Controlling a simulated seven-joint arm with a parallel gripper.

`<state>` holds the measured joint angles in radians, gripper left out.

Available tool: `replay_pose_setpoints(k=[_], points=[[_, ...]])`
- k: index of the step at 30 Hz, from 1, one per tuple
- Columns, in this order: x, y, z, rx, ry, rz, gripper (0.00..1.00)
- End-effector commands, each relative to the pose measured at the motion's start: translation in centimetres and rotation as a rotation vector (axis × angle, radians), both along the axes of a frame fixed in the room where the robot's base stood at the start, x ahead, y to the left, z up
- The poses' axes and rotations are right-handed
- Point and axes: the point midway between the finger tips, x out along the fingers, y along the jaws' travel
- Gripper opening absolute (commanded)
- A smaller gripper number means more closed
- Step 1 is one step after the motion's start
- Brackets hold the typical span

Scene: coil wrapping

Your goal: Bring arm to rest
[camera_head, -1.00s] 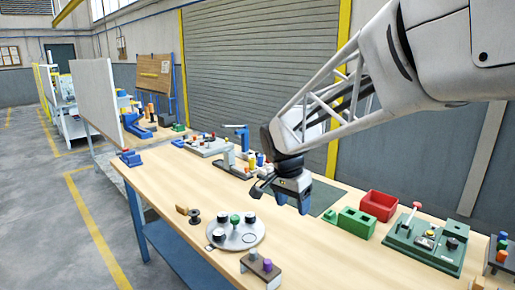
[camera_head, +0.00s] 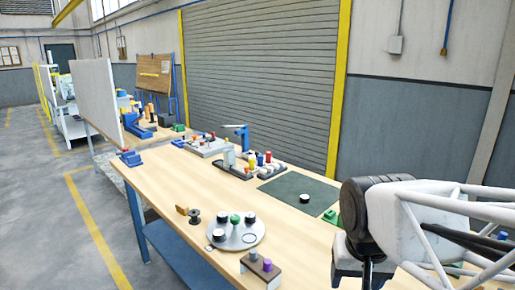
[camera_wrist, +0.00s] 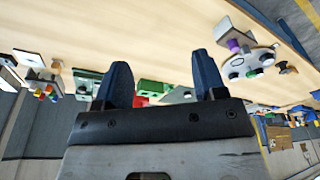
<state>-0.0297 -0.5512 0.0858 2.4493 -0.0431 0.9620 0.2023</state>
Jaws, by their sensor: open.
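My gripper (camera_wrist: 162,78) shows in the wrist view with its two blue fingers spread apart, open and with nothing between them. The wooden workbench (camera_head: 170,185) lies beyond the fingers, upside down in the wrist view. In the head view my arm fills the lower right corner, and the fingers are not clearly visible there. My arm hides the right part of the bench in that view.
A round plate with pegs (camera_head: 237,234), a small block with a purple knob (camera_head: 262,266) and a dark spool (camera_head: 195,217) stand at the front. A dark green mat (camera_head: 285,188) carries a small round piece. A red bin (camera_wrist: 142,101) shows beyond the fingers.

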Motion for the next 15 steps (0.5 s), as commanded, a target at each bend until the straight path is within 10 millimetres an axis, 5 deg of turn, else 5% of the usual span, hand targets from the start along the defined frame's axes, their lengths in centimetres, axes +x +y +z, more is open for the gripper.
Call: replay_pose_setpoints(k=[6, 15], points=[[-3.5, -0.6, -1.2, -0.006, -0.025, 0.095, 0.64], [-4.6, -0.8, -1.7, -0.009, -0.033, 0.132, 0.64]])
